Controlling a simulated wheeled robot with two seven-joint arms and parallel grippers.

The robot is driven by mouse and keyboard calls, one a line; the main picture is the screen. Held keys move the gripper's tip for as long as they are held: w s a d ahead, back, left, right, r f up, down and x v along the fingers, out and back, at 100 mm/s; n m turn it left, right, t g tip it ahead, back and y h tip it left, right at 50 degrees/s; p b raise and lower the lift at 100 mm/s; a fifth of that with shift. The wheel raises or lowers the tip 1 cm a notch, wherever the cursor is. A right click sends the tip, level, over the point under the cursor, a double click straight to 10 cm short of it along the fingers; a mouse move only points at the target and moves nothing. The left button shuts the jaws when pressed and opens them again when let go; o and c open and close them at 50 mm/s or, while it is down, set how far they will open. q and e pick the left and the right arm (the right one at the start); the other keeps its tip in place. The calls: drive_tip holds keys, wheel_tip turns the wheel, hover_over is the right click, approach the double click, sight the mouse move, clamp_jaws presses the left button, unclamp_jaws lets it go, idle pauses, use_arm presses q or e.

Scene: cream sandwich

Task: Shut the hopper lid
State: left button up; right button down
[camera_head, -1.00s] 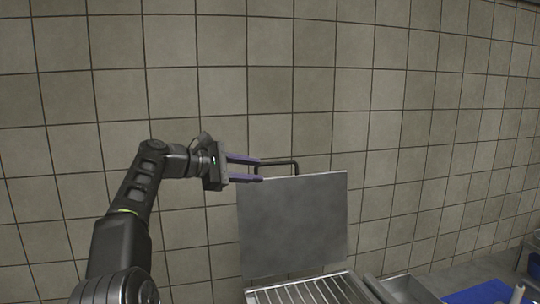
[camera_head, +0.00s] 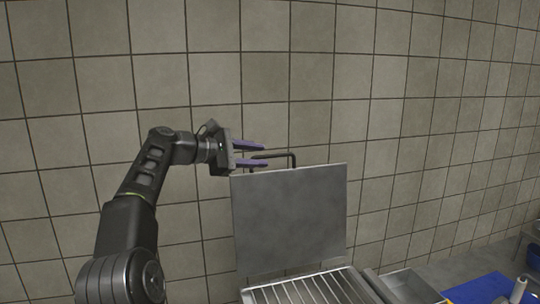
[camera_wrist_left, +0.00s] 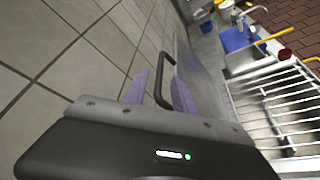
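The hopper lid (camera_head: 290,215) is a flat grey metal panel. It stands raised, nearly upright, above a wire grate (camera_head: 310,290) in the head view. A dark bent-bar handle (camera_head: 294,160) rises from its top edge. My left gripper (camera_head: 265,155) is open at the left end of the handle, its purple fingers pointing right. In the left wrist view the handle (camera_wrist_left: 158,85) shows between the two spread fingers (camera_wrist_left: 160,92), with gaps visible on both sides. The lid also shows edge-on there (camera_wrist_left: 200,75). My right gripper is not in view.
A tiled wall (camera_head: 400,130) stands close behind the lid. A metal tray (camera_head: 408,287) lies right of the grate, and a blue mat (camera_head: 482,290) lies beyond it. The space above the lid is clear.

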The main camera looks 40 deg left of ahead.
sight(264, 156)
use_arm(q)
drive_tip(key=shift+p+x, duration=0.5)
drive_tip(key=shift+x, duration=1.8)
drive_tip(key=shift+c, duration=0.3)
clamp_jaws()
